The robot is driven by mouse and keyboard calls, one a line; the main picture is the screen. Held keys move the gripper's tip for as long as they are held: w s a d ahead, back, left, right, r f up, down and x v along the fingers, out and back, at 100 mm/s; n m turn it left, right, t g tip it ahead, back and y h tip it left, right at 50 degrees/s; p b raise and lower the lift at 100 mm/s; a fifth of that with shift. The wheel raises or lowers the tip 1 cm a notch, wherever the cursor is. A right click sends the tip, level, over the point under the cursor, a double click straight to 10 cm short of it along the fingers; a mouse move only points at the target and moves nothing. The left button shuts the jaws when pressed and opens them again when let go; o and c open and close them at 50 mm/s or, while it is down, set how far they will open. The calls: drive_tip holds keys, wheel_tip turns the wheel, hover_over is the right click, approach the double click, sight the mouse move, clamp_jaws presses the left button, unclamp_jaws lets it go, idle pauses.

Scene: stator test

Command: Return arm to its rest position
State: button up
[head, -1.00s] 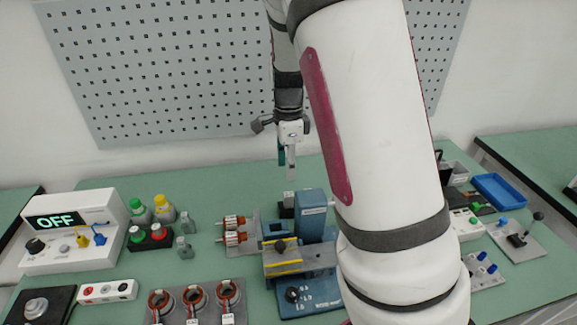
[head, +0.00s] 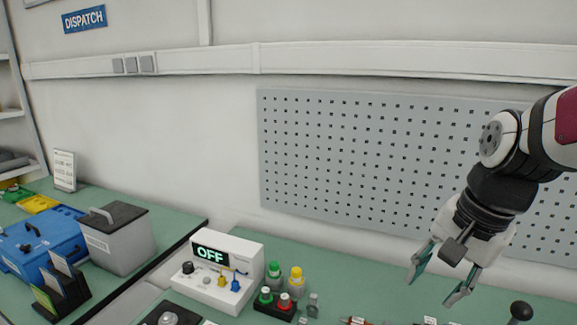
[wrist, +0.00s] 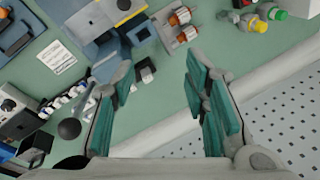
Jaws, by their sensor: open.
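My gripper (head: 437,284) hangs in the air over the right part of the green workbench in the head view, in front of the pegboard. Its two teal-padded fingers are spread apart with nothing between them. In the wrist view my gripper (wrist: 160,110) is also open, and bare bench top shows between the fingers. My arm comes in from the right edge of the head view, with the wrist tilted downward.
A tester (head: 222,268) reading "OFF" stands on the bench, with green and yellow bottles (head: 296,279) beside it. A blue machine (wrist: 118,38) and orange-wound parts (wrist: 180,20) show in the wrist view. The pegboard (head: 370,160) stands behind. A grey box (head: 116,240) sits far left.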

drive_tip(key=s+a+r+n+t+h, duration=0.1)
drive_tip(key=s+a+r+n+t, duration=0.1)
drive_tip(key=s+n, duration=0.8)
drive_tip(key=shift+s+a+r, duration=0.45)
drive_tip(key=shift+s+a, duration=0.4)
drive_tip(key=shift+s, duration=0.25)
drive_tip(key=shift+c, duration=0.7)
